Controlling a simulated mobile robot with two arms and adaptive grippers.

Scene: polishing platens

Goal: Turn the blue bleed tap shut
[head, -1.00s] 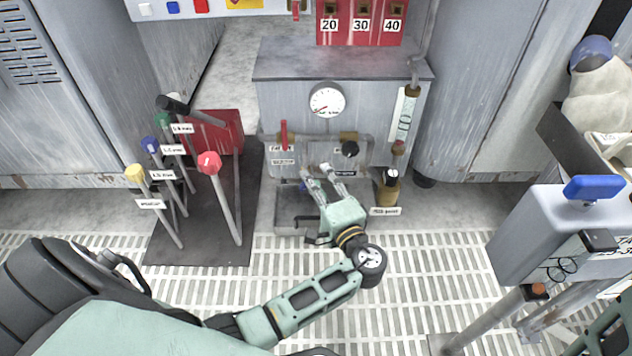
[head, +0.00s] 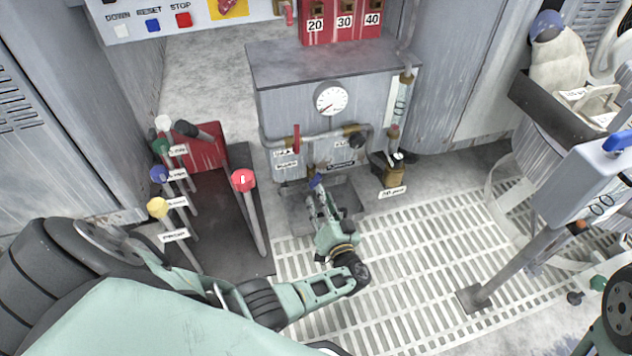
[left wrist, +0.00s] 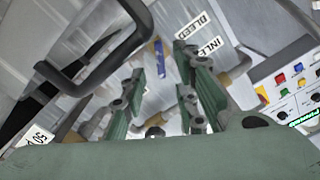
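The blue bleed tap (head: 316,181) is a small blue handle low on the front of the grey cabinet, above a shallow grey tray (head: 352,186). My left gripper (head: 322,200) reaches up to it from below, its tips close to the blue handle. In the left wrist view the blue handle (left wrist: 159,58) shows upright beyond the gap between the two fingers (left wrist: 160,85). The fingers are apart, and I see no grip on the tap. Whether a fingertip touches it I cannot tell. Labels reading INLET and BLEED (left wrist: 195,28) show beside it. My right gripper is not in view.
A red-handled tap (head: 296,139) and a black knob (head: 357,140) sit on the pipe above. Several coloured-knob levers, one red (head: 243,180), stand at left. The grated floor (head: 420,240) is open.

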